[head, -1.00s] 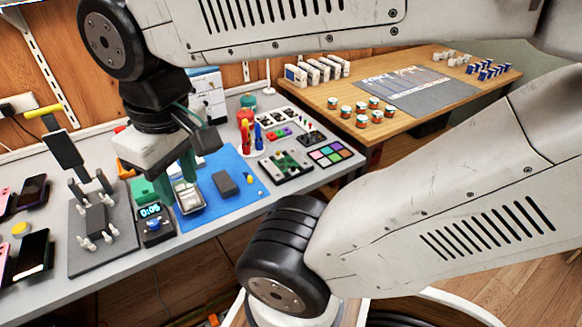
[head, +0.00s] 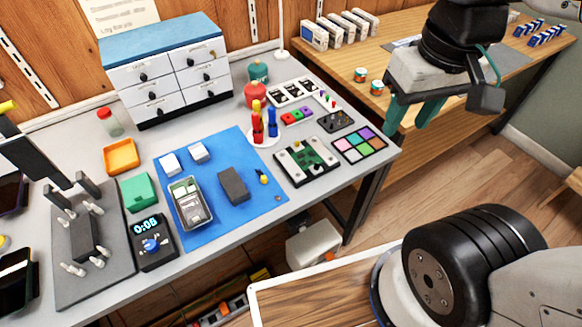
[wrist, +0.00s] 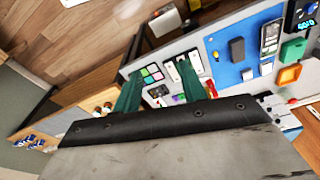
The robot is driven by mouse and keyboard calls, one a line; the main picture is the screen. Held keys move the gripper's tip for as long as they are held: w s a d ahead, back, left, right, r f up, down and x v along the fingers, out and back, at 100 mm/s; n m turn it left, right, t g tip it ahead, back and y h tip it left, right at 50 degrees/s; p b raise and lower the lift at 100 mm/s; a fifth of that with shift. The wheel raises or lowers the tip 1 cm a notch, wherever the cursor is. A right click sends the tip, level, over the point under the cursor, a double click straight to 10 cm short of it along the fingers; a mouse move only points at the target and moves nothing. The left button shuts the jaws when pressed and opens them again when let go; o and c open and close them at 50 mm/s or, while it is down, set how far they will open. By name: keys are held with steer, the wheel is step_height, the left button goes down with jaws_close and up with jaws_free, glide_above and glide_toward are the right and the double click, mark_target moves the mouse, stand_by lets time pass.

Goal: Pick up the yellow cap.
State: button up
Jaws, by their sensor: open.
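A small yellow piece (head: 264,178) lies on the blue mat (head: 205,232), just right of a dark grey block (head: 233,185). It is tiny here, and I cannot tell for sure that it is the yellow cap. Another yellow item (head: 3,242), cut off by the left edge, lies near the phones. My gripper (head: 412,120) has green fingers, spread apart and empty. It hangs right of the grey bench, in front of the wooden table, well away from both yellow items. In the wrist view the fingers (wrist: 159,72) point toward the bench, with the mat (wrist: 232,27) beyond them.
The grey bench holds a drawer cabinet (head: 167,75), a metal tray (head: 190,202), a timer (head: 151,243), a phone stand (head: 110,280) and a colour-tile board (head: 360,145). Red and blue tools (head: 265,125) stand upright behind the mat. Small jars (head: 360,75) stand on the wooden table (head: 345,80).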

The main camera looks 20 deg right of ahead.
steer(key=w+a+f+n, duration=0.2)
steer(key=w+a+f, duration=0.2)
steer(key=w, duration=0.4)
steer(key=n+g, duration=0.1)
steer(key=n, duration=0.3)
glide_above(264, 178)
step_height(264, 178, down, 20)
steer(key=r, duration=0.1)
step_height(264, 178, down, 8)
steer(key=shift+w+r, duration=0.1)
steer(key=shift+r, duration=0.05)
steer(key=shift+f, duration=0.3)
steer(key=shift+c, duration=0.3)
jaws_close()
